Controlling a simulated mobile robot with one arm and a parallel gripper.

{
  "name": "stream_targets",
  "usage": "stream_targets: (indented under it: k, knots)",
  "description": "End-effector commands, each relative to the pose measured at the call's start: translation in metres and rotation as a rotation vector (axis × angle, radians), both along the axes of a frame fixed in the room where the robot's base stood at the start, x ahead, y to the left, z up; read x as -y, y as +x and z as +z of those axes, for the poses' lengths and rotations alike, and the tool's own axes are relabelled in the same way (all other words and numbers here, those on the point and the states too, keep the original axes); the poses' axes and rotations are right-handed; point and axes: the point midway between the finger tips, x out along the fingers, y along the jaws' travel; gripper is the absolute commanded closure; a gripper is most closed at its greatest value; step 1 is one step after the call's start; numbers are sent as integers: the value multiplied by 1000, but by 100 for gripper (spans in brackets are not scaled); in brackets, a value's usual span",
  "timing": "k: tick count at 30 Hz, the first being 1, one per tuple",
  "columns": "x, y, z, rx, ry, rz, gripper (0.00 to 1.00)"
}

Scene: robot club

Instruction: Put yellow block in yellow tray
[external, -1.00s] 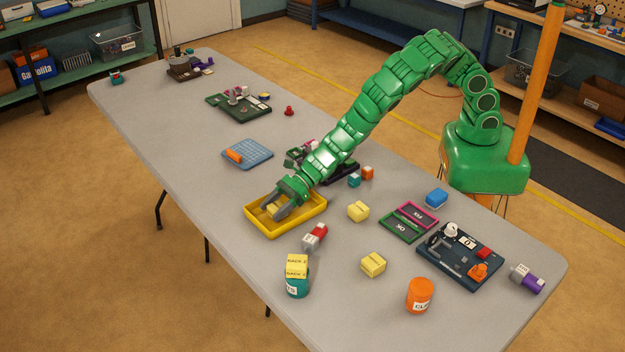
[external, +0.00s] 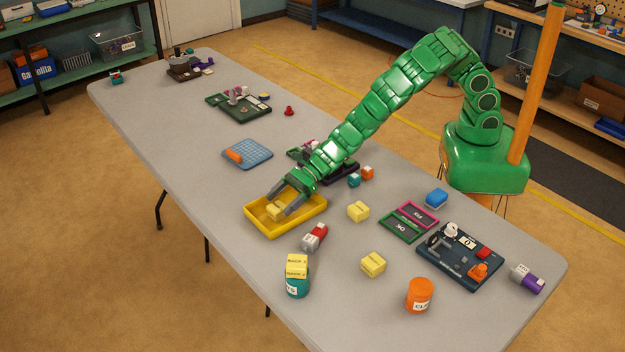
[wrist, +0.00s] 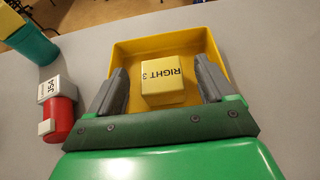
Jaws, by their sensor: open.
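The yellow tray (external: 262,228) stands on the grey table, near its front long edge. A yellow block (external: 275,211) lies inside it; in the wrist view this block (wrist: 165,82) is labelled "RIGHT 3". My gripper (external: 283,201) is open over the tray, its fingers on either side of the block and apart from it in the wrist view (wrist: 160,88). Two more yellow blocks lie on the table to the right, one nearer the tray (external: 358,211) and one further forward (external: 373,264). Another yellow block (external: 297,266) sits on a teal can.
A red and grey piece (external: 314,237) lies close to the tray's right side. The teal can (external: 297,288) and an orange can (external: 420,296) stand nearer the front. Table left of the tray is clear.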

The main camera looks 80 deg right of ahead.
Motion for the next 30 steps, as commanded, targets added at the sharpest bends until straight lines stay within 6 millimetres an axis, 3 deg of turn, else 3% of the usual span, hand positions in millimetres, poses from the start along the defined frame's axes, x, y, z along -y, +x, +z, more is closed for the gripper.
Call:
stream_targets:
  k: [16,30]
  knots:
    - [43,-43,25,1,-3,1,18]
    - [56,-56,34,2,1,0,18]
